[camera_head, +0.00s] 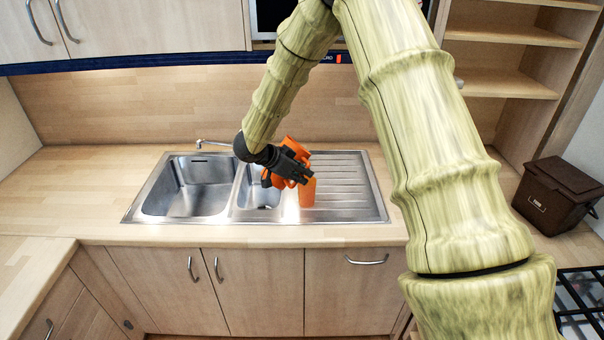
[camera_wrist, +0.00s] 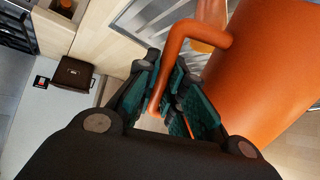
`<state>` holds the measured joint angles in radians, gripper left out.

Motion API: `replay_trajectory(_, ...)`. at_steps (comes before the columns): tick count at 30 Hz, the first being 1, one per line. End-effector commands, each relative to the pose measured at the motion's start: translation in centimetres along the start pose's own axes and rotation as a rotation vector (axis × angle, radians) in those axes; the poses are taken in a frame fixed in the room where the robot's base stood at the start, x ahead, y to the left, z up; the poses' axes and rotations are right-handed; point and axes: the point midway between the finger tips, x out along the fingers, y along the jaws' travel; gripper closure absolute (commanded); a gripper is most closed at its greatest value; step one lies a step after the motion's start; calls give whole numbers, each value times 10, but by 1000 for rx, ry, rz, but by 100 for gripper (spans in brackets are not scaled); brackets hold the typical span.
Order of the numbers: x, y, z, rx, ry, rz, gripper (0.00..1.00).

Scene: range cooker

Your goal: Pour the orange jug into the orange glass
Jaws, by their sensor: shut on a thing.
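The orange jug (camera_head: 292,146) is held up over the sink unit and looks tilted, partly hidden behind my gripper (camera_head: 290,170). In the wrist view my gripper (camera_wrist: 170,95) is shut on the jug's handle, and the jug's large orange body (camera_wrist: 268,75) fills the right side. The orange glass (camera_head: 307,194) stands upright on the ribbed drainboard, just below and right of the jug. An orange piece that looks like the glass (camera_wrist: 208,38) shows behind the handle in the wrist view. The jug's mouth and contents cannot be made out.
The steel sink (camera_head: 190,190) has a large left bowl, a small middle bowl and a drainboard (camera_head: 345,190) on the right. A tap (camera_head: 213,143) stands behind. A brown bin (camera_head: 556,193) and a hob (camera_head: 580,300) are at the right. The left worktop is clear.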

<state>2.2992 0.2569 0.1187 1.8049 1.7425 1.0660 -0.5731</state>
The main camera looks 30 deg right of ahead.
Motion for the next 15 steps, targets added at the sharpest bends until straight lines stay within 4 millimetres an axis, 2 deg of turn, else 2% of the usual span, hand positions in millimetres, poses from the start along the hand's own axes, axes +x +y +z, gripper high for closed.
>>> replay_trajectory(15, 1, 0, 1, 5, -86, -14, 100)
